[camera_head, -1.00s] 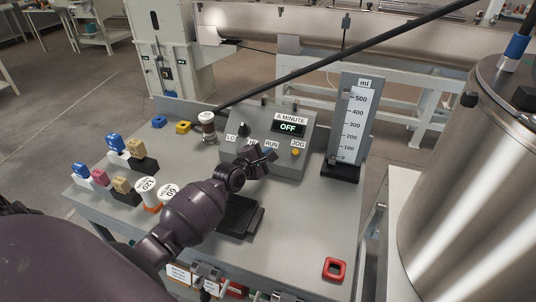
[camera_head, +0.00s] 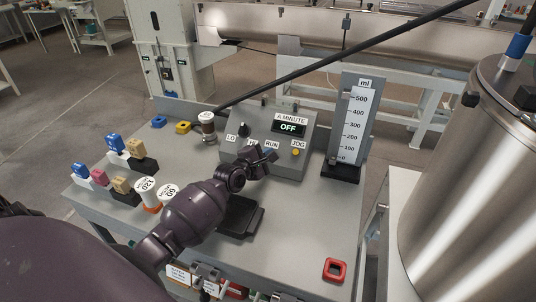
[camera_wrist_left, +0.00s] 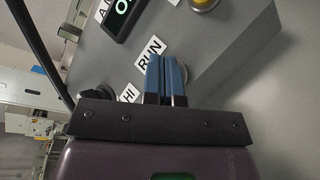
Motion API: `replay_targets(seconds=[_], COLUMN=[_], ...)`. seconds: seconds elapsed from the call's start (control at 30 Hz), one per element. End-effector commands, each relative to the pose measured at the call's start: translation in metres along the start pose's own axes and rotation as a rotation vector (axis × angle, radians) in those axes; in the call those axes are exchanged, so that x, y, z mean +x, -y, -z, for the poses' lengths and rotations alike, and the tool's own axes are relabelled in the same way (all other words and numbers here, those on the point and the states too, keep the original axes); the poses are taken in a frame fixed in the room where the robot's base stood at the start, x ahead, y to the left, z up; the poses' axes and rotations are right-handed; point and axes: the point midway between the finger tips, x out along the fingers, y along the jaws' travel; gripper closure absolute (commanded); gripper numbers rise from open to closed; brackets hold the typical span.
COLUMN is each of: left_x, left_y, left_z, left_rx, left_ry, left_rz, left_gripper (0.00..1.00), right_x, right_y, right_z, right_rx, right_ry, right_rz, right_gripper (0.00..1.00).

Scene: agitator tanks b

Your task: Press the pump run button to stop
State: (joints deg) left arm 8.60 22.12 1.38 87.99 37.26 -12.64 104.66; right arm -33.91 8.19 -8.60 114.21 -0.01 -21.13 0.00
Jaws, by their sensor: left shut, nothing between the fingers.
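The grey pump control box (camera_head: 308,150) stands at the back of the bench. Its display (camera_head: 288,127) reads OFF under the label A MINUTE. The RUN label (camera_head: 271,145) shows just above my left gripper (camera_head: 270,155), and in the left wrist view the RUN label (camera_wrist_left: 150,52) is beside the fingertips. The left gripper (camera_wrist_left: 166,65) is shut and empty, its blue fingers together at the box's front panel. The run button itself is hidden behind the fingers; I cannot tell whether they touch it. My right gripper is not in view.
A yellow JOG button (camera_head: 295,152) sits right of RUN, and a black knob (camera_head: 243,129) left. A measuring scale (camera_head: 354,125) stands right of the box. A jar (camera_head: 208,127) stands left.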

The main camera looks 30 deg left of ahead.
Motion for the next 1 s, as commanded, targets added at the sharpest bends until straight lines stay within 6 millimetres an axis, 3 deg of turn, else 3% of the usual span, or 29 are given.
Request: replay_targets(seconds=[0.63,1.0], left_x=[0.002,-0.006], left_y=[0.001,-0.007], left_z=[0.001,-0.005], left_rx=[0.001,0.000], left_ry=[-0.001,0.001], left_rz=[0.000,-0.002], left_gripper=[1.00,1.00], right_x=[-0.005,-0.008], right_y=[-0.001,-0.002], right_z=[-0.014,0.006], right_rx=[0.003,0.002], right_ry=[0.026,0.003], right_rz=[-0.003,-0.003], right_gripper=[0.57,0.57])
